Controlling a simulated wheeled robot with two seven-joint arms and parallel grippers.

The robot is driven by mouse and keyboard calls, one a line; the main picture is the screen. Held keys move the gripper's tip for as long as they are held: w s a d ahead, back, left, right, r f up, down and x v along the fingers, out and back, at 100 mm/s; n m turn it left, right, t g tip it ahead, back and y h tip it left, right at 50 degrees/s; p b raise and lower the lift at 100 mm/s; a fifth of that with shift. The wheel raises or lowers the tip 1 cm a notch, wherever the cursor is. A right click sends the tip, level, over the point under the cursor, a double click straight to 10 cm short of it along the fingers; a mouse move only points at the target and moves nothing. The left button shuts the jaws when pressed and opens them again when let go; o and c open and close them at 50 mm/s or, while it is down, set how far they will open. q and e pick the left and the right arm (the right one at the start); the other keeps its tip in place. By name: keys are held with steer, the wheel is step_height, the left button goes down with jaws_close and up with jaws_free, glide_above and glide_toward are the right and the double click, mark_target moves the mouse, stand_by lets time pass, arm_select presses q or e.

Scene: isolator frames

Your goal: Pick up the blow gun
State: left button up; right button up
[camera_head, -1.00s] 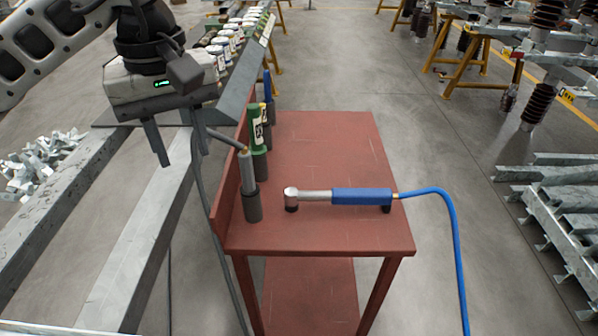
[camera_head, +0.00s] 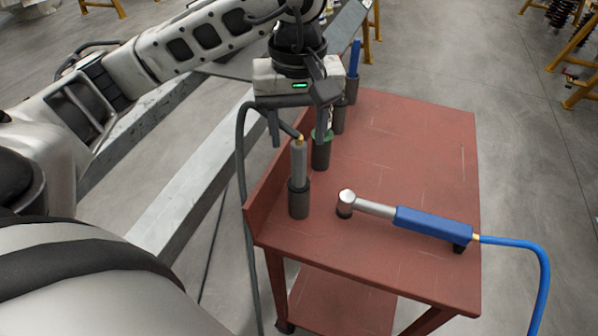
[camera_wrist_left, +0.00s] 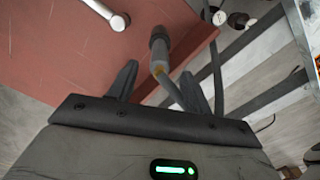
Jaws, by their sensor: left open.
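A grey cylinder with a brass fitting and a dark hose, apparently the blow gun (camera_head: 298,162), stands upright in a dark holder (camera_head: 299,201) at the left edge of the red table. In the left wrist view the grey tool (camera_wrist_left: 159,48) shows ahead of the gap between the fingers, its hose running back between them. My left gripper (camera_head: 298,132) is open and empty, pointing down close to the top of the grey tool. It also shows in the left wrist view (camera_wrist_left: 174,72). My right gripper is not in view.
A blue-handled tool (camera_head: 432,224) with a blue hose lies on the red table (camera_head: 410,135). A green bottle-like object (camera_head: 321,152) and a blue one (camera_head: 354,60) stand in holders farther back. Grey metal beams (camera_head: 190,190) lie left of the table.

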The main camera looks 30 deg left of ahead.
mark_target(299, 158)
arm_select(q)
steer(key=shift+s+d+f+p, duration=0.1)
steer(key=shift+f+p, duration=0.35)
steer(key=shift+f, duration=2.5)
steer(key=c, duration=1.1)
